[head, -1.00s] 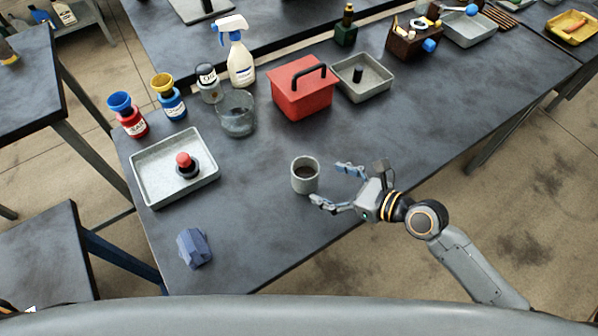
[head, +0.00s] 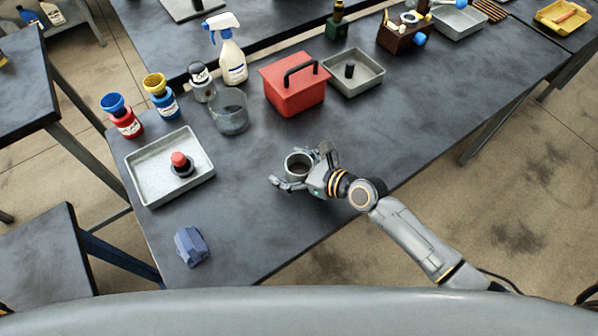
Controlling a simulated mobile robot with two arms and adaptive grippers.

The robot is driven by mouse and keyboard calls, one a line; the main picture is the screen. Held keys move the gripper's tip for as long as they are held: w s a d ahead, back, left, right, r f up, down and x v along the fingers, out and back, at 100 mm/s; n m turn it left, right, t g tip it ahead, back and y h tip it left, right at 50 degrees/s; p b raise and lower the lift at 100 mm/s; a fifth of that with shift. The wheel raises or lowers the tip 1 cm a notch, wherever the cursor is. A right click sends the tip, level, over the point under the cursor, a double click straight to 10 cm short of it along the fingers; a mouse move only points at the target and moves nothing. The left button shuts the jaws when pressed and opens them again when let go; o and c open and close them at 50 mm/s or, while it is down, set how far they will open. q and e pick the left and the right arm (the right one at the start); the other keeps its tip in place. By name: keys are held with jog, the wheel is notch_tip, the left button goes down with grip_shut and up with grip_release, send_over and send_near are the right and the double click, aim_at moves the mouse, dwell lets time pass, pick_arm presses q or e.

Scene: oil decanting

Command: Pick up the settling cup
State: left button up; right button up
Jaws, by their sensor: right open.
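The settling cup (head: 297,161) is a grey round cup with dark contents, upright on the dark table near its front edge. My right gripper (head: 301,167) is at the cup with its fingers spread, one on the near left side and one on the far right side. The gripper is open around the cup. The palm and fingers hide the cup's lower part, so I cannot tell whether they touch it. My left gripper does not show.
A grey tray (head: 142,187) with a red-topped black object stands left of the cup. A clear beaker (head: 231,119), a red box (head: 290,95) with a black handle and a spray bottle (head: 232,62) stand behind. A blue-grey block (head: 191,246) lies front left. The table right of the cup is clear.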

jog(key=shift+c, duration=0.4)
jog(key=c, duration=1.6)
jog(key=shift+c, duration=0.2)
